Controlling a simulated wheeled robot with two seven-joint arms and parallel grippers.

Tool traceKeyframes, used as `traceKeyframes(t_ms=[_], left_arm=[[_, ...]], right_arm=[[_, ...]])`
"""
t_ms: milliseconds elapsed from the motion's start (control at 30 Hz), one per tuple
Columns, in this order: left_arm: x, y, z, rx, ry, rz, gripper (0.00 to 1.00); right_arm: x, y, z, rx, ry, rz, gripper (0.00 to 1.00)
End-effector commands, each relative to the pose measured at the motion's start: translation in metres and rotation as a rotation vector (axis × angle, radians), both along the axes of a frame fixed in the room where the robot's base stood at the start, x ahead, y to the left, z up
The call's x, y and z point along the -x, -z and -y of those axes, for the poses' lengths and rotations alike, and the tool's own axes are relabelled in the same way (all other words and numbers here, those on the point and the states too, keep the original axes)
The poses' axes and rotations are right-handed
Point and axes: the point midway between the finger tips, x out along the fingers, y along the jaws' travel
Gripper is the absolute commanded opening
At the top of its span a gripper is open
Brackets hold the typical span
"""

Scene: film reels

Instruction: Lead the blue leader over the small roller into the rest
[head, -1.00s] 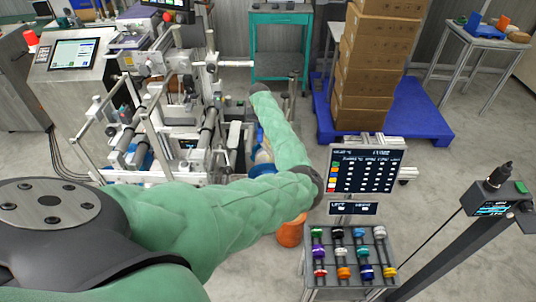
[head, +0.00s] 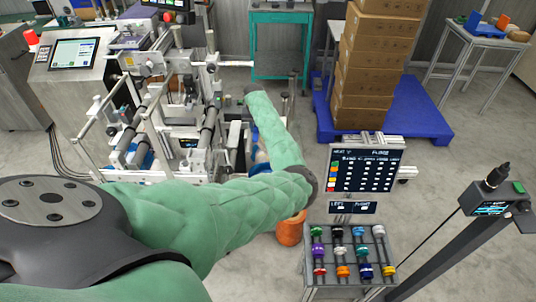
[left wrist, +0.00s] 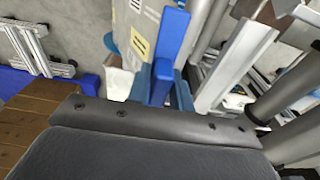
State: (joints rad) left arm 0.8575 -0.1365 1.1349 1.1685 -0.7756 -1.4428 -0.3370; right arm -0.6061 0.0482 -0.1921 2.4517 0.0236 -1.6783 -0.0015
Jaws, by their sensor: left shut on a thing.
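My left gripper (left wrist: 163,86) has blue fingers shut on a bright blue strip, which looks like the blue leader (left wrist: 174,38). The strip runs up and away from the fingers in the left wrist view. In the head view my left arm reaches over to the machine (head: 165,110), and its hand is largely hidden behind the forearm and machine parts. Grey rollers (head: 208,128) stand on the machine; one roller (left wrist: 287,97) shows right of the fingers in the left wrist view. I cannot tell which is the small roller, nor make out the rest. My right gripper is out of view.
A display (head: 365,170) stands right of my elbow, above a rack (head: 350,290) of coloured spools. An orange bin (head: 291,230) is below the elbow. Stacked boxes (head: 368,60) sit on a blue pallet (head: 425,115).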

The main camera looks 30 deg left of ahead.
Motion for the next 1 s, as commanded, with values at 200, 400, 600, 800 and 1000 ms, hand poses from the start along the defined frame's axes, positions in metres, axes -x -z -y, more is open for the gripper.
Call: traceKeyframes(t_ms=[200,400,600,800,1000], left_arm=[[0.005,-0.001,-0.008,-0.001,-0.001,0.0,0.0],[0.009,0.0,-0.014,-0.002,0.0,-0.001,0.0],[0.012,-0.001,-0.02,-0.001,0.0,-0.001,0.0],[0.015,-0.001,-0.025,-0.001,0.0,0.001,0.0],[0.015,0.0,-0.025,-0.001,0.0,0.001,0.0]], right_arm=[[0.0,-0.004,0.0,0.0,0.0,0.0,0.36],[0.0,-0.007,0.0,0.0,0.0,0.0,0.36],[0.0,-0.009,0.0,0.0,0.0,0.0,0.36],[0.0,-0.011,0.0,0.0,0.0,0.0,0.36],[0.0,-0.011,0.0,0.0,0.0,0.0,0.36]])
